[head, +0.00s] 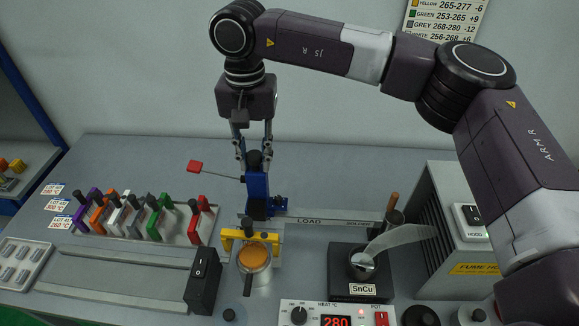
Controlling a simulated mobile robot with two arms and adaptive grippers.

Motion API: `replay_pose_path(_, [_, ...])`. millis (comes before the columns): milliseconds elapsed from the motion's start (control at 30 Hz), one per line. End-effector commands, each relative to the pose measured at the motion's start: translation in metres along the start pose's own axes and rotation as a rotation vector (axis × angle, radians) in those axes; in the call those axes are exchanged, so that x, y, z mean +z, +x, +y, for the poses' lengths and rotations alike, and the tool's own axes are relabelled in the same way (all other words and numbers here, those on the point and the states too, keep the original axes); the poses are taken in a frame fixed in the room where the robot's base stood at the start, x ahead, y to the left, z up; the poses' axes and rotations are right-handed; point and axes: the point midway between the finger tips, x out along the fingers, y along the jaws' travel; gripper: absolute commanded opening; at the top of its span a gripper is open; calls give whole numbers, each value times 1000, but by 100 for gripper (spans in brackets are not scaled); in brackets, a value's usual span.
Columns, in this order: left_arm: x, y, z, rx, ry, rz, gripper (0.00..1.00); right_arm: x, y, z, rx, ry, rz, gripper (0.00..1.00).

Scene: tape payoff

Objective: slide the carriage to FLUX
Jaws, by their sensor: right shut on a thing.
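The blue carriage (257,190) stands upright on a rail (335,220) along the back of the bench. It is left of the LOAD label (309,221) and behind a pot of amber stuff (253,256) with a yellow bracket (240,234). My right gripper (254,157) points down from above and is shut on the dark top of the carriage. No FLUX label is readable; the rail around the carriage's foot is partly hidden. My left gripper is out of view.
A rack of coloured clamps (140,215) stands at the left. A fume hood box (455,215) and a heat controller (335,314) are at the right and front.

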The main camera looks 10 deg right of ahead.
Motion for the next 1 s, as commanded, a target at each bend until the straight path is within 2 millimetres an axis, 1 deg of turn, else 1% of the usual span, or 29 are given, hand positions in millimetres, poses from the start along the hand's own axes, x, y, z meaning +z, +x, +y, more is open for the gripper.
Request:
replay_pose_path(33, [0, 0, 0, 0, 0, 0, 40, -1, -1, 0, -1, 1, 2, 2])
replay_pose_path(67, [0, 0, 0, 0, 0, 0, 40, -1, -1, 0, -1, 1, 2, 25])
replay_pose_path(200, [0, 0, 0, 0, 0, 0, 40, 0, -1, 0, -1, 1, 1, 39])
replay_pose_path(433, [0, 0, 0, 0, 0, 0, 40, 0, 0, 0, 0, 0, 0, 39])
replay_pose_path(567, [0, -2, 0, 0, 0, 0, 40, 0, -4, 0, 0, 0, 0, 39])
replay_pose_path(1000, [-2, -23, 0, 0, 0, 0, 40, 0, -38, 0, 0, -1, 0, 39])
